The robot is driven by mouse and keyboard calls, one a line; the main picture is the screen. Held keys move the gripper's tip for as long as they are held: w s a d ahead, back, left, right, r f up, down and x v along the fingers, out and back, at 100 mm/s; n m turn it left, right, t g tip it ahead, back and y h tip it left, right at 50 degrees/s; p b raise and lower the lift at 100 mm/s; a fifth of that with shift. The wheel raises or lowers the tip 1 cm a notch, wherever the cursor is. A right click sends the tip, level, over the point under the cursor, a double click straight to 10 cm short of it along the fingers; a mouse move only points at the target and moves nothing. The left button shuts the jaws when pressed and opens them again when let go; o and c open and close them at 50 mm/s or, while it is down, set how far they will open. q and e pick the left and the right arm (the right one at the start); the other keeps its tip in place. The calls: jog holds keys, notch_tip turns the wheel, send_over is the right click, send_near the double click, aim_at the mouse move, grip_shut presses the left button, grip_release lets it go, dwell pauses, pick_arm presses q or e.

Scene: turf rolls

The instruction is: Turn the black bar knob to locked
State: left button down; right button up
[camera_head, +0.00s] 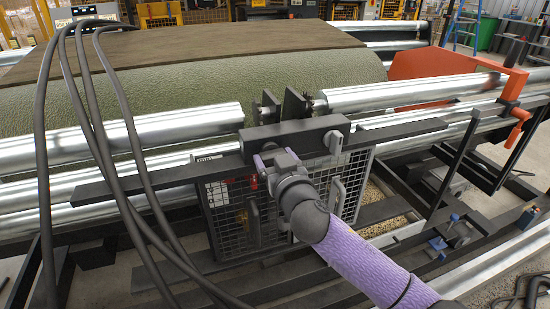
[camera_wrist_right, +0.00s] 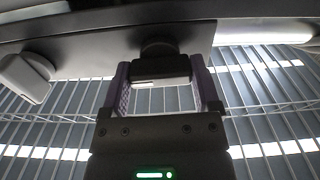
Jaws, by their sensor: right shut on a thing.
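The black bar knob (camera_wrist_right: 160,70) sits on a short round stem under a dark plate in the right wrist view. Its bar lies across the picture between my fingers. My right gripper (camera_wrist_right: 161,90) has a purple finger on each side of the knob and is shut on it. In the head view, my right gripper (camera_head: 277,162) reaches the left part of the dark mounting block (camera_head: 292,134), and it hides most of the knob. No locked marking can be read. My left gripper is not in view.
A grey handle (camera_wrist_right: 25,78) sticks out beside the knob. A wire-mesh guard (camera_head: 222,205) lies below the block. Steel rollers (camera_head: 130,135) and a green turf roll (camera_head: 210,85) lie behind. Black hoses (camera_head: 125,120) arch at the left. An orange guard (camera_head: 420,65) stands at the right.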

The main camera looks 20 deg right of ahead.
jog(key=n+p, duration=0.2)
jog(key=n, duration=0.1)
jog(key=shift+r+n, duration=0.15)
jog(key=shift+n, duration=0.25)
jog(key=n+p, duration=0.1)
jog(key=n, duration=0.1)
jog(key=shift+n, duration=0.3)
jog(key=shift+n+p, duration=0.3)
jog(key=shift+n, duration=0.7)
jog(key=n+p, duration=0.1)
jog(key=n, duration=0.3)
jog(key=shift+n+p, duration=0.7)
jog(key=shift+n, duration=1.7)
jog(key=o, duration=1.1)
